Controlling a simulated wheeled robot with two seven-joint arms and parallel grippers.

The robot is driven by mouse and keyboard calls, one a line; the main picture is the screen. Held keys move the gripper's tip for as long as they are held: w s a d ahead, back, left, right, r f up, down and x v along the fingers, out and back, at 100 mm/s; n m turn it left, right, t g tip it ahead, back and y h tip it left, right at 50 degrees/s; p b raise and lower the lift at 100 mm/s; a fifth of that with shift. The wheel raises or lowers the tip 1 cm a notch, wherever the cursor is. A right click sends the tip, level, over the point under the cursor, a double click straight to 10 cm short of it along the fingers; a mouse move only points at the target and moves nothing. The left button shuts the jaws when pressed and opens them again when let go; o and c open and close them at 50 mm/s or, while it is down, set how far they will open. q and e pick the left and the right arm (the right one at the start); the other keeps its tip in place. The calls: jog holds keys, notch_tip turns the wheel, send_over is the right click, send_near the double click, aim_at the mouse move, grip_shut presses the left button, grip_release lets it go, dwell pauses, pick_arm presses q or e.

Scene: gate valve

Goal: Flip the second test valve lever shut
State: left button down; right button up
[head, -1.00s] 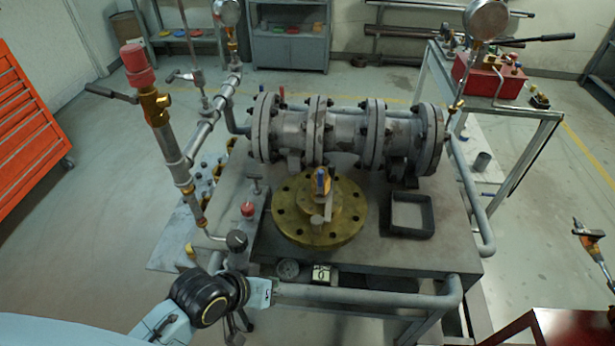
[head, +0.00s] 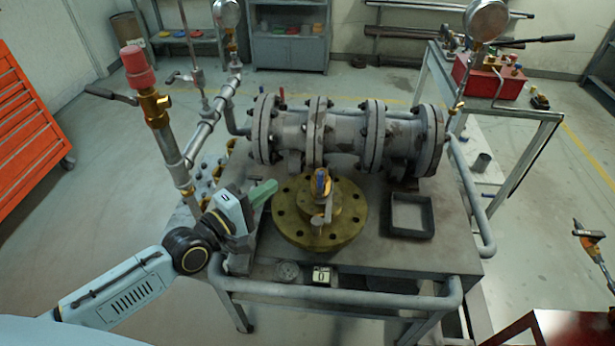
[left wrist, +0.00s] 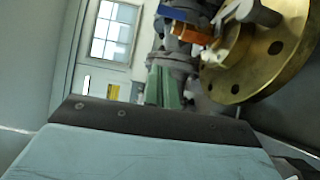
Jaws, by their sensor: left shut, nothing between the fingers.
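My left gripper (head: 262,192) is shut and empty, its green fingers just left of the round brass flange (head: 289,233). The fingers also show in the left wrist view (left wrist: 164,88). A blue and orange handle (head: 322,182) stands on top of the flange. Small red (head: 281,95) and blue handles sit at the left end of the grey pipe body (head: 340,130). A dark lever (head: 110,95) sticks out left from the red-capped riser (head: 150,105). I cannot tell which of these is the second test valve lever. My right gripper is not in view.
The dark bench (head: 380,250) carries the pipe body and an empty black tray (head: 411,215). A grey rail pipe (head: 390,297) runs along its front. Gauges (head: 488,20) rise at the back. A red pump box (head: 490,75) stands on the right-hand table.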

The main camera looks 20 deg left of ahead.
aim_at(320, 185)
pick_arm(q)
jog(key=w+d+p, duration=0.1)
jog(key=w+d, duration=0.5)
jog(key=d, duration=0.1)
jog(key=shift+w, duration=0.3)
dwell(0.5)
